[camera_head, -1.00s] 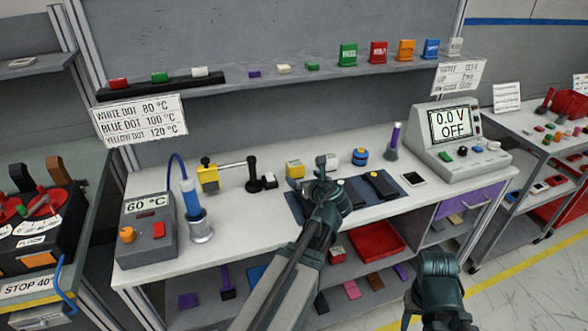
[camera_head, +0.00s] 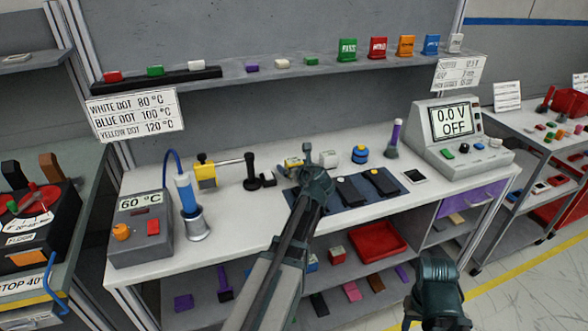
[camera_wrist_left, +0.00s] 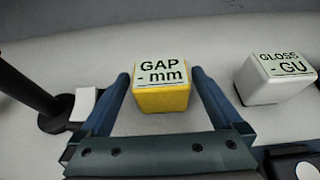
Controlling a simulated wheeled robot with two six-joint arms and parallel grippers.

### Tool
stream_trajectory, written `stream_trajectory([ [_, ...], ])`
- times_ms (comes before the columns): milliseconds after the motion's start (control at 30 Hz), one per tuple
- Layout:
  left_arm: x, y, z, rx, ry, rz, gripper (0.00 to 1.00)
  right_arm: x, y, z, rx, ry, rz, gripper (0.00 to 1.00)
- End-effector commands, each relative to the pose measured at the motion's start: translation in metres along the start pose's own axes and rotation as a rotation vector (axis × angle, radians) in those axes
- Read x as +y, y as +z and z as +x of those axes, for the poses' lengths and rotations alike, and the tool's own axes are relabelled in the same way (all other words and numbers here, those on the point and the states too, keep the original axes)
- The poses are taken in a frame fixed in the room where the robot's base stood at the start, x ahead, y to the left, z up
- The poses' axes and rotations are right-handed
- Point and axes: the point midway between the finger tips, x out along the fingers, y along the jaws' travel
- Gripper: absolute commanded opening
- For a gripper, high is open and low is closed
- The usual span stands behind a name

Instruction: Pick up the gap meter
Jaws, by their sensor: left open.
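The gap meter (camera_wrist_left: 161,88) is a small yellow block with a white top face reading "GAP - mm". In the left wrist view it sits on the grey bench between the two fingers of my open left gripper (camera_wrist_left: 160,95), with space on both sides. In the head view the yellow gap meter (camera_head: 291,163) shows partly behind my left gripper (camera_head: 306,162). My right arm's end (camera_head: 437,285) is low at the right in the head view, in front of the bench; its fingers cannot be made out.
The white gloss meter (camera_wrist_left: 274,78) stands right of the gap meter. A black post stand (camera_wrist_left: 35,95) is close on the left. Dark mats with devices (camera_head: 365,189) lie to the right on the bench. A shelf (camera_head: 290,72) runs above the bench.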

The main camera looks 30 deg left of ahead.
Motion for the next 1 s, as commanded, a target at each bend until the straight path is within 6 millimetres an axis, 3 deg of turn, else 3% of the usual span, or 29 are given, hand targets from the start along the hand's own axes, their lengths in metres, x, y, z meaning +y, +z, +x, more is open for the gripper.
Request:
stream_trajectory([
  [167, -0.002, 0.0, 0.029, 0.0, 0.001, 0.0, 1.0, -0.001, -0.001, 0.011, 0.0, 0.0, 0.0, 0.5],
  [433, -0.002, 0.002, 0.03, 0.0, -0.001, 0.0, 0.98, -0.001, -0.001, 0.01, 0.0, 0.0, 0.0, 0.5],
  [900, -0.002, 0.002, 0.03, 0.0, -0.001, 0.0, 0.14, -0.001, -0.001, 0.01, 0.0, 0.0, 0.0, 0.5],
  [1000, -0.002, 0.002, 0.03, 0.0, -0.001, 0.001, 0.05, -0.001, -0.001, 0.01, 0.0, 0.0, 0.0, 0.5],
])
